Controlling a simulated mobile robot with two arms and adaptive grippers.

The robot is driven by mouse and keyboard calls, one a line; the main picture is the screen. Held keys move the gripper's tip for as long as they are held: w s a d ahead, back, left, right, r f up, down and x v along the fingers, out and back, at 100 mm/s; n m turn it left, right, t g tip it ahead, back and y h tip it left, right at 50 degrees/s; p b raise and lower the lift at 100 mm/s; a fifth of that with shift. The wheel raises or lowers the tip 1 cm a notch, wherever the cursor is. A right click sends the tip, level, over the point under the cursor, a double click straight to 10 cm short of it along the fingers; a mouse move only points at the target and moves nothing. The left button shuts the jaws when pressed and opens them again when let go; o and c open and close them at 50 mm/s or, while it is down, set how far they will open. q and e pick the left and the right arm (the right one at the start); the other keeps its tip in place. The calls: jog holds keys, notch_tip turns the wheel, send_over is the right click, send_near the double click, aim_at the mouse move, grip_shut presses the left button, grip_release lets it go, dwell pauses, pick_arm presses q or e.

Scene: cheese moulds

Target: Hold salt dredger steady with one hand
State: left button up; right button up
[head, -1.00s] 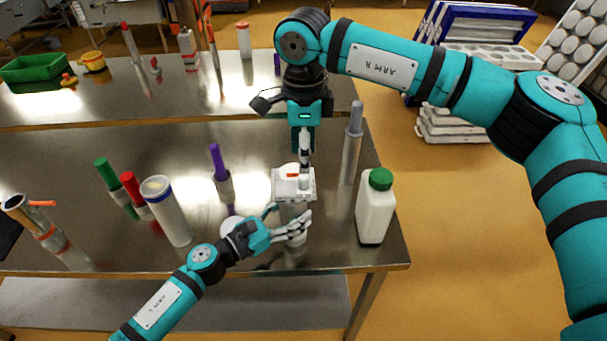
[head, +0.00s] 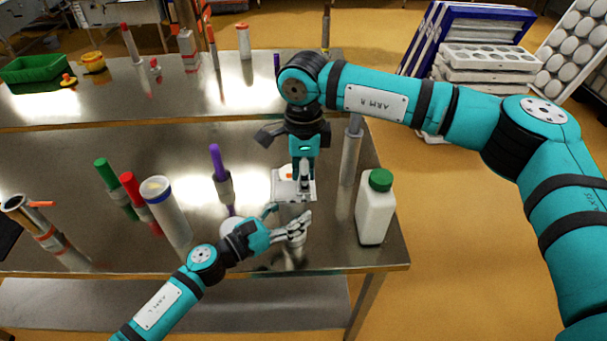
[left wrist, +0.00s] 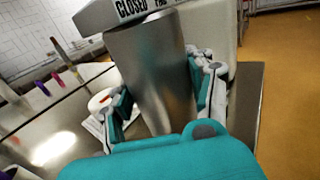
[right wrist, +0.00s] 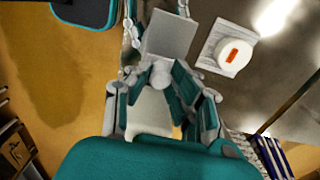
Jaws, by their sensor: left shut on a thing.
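The salt dredger is a metal cylinder with a square pale top (head: 281,186). In the left wrist view its metal body (left wrist: 150,75) stands between my fingers, and the word "CLOSED" shows on the top's edge. My left gripper (head: 294,230) is shut on the body from the left side. My right gripper (head: 305,182) points down right at the dredger's top from above. In the right wrist view its fingers (right wrist: 160,100) lie close to the square top, with a small white part between them. Whether they grip it is unclear.
A white bottle with a green cap (head: 376,215) stands close on the right, near the table edge. A grey-handled cylinder (head: 350,155) stands behind it. A white round piece with an orange label (right wrist: 233,52) lies beside the dredger. Purple, red and green-topped tools stand to the left.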

aim_at(279, 190)
grip_shut()
jog(key=a, duration=0.5)
jog(key=shift+a, duration=0.2)
jog(key=o, duration=0.7)
grip_release()
jog(key=shift+d, duration=0.15)
notch_tip(279, 190, up, 12)
jog(key=shift+r, duration=0.1)
